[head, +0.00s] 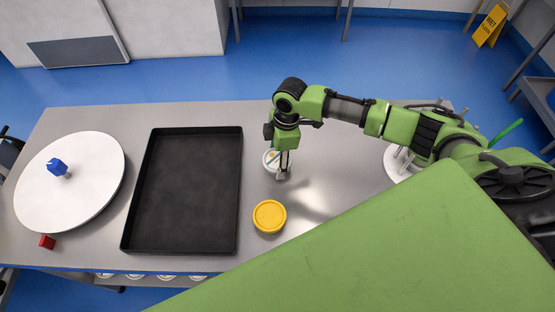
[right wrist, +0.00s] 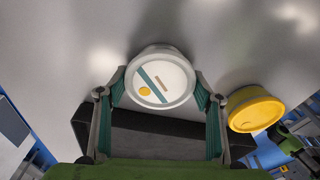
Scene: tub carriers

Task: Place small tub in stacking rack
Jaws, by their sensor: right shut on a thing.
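A small white tub (head: 269,157) with a white lid is at my right gripper (head: 283,168), partly hidden by it in the head view. In the right wrist view, the tub's lid (right wrist: 160,78) has a teal stripe and a yellow dot, and my right gripper's fingers (right wrist: 160,95) are shut on its two sides. A white round base with upright posts (head: 396,162), likely the stacking rack, stands at the right of the table, partly hidden behind my right arm. My left gripper is not in view.
A yellow round tub (head: 269,216) stands in front of the gripper. A black tray (head: 186,190) lies to its left. A white round disc (head: 90,165) with a blue piece (head: 57,166) is further left, near a red cube (head: 47,242). The grey table (head: 325,190) is bare between gripper and posts.

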